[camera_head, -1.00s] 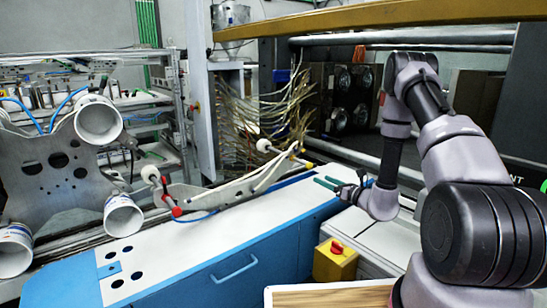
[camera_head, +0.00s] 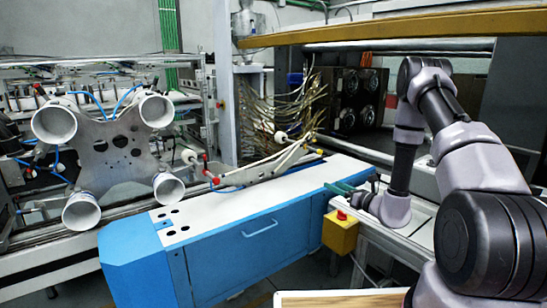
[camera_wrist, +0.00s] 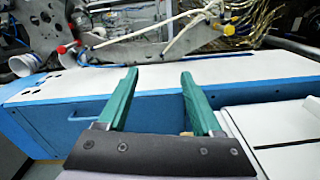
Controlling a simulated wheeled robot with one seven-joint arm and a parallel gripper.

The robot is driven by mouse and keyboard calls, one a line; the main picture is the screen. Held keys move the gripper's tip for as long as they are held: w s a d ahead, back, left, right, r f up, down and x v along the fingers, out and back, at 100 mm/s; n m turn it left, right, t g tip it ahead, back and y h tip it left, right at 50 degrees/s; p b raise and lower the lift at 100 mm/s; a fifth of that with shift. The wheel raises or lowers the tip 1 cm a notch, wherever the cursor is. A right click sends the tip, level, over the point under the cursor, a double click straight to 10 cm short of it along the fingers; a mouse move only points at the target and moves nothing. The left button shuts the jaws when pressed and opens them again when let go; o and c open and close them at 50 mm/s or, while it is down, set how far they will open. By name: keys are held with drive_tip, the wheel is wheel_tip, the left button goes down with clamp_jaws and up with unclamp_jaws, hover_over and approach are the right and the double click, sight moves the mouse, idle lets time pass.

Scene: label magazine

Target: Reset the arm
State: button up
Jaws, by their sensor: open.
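My gripper (camera_head: 343,189) has two green fingers and sits at the right end of the blue cabinet's white top, low on my bent grey arm. In the wrist view my gripper (camera_wrist: 157,84) shows its fingers spread apart with nothing between them. The white top of the blue cabinet (camera_wrist: 215,70) lies beyond and below the fingertips. No held object shows.
The blue cabinet (camera_head: 240,262) has a handle and stands in the middle. A yellow box with a red knob (camera_head: 340,234) is beside my gripper. A metal plate with several white cups (camera_head: 115,148) is at left. A wooden-topped tray (camera_head: 340,299) is at the bottom.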

drive_tip(key=s+a+r+n+g+y, duration=0.2)
drive_tip(key=a+r+n+g+y, duration=0.15)
drive_tip(key=r, duration=0.35)
drive_tip(key=s+a+r+n+g+y, duration=0.25)
drive_tip(key=a+r+n, duration=0.2)
drive_tip(key=r, duration=0.25)
drive_tip(key=s+a+r+n+g+h, duration=0.2)
drive_tip(key=s+a+r+n+g, duration=0.1)
drive_tip(key=s+r+n+g, duration=0.6)
drive_tip(key=s+d+r+n+t+h, duration=0.3)
drive_tip(key=s+d+r+n+h, duration=0.2)
drive_tip(key=s, duration=0.4)
drive_tip(key=s+d+r+n+t+h, duration=0.4)
drive_tip(key=s+d+r+h, duration=0.3)
drive_tip(key=s, duration=0.3)
drive_tip(key=shift+s+d+r+n+t+h, duration=0.2)
drive_tip(key=shift+d+n+t+h, duration=0.1)
drive_tip(key=shift+d+n, duration=0.15)
drive_tip(key=shift+c, duration=0.4)
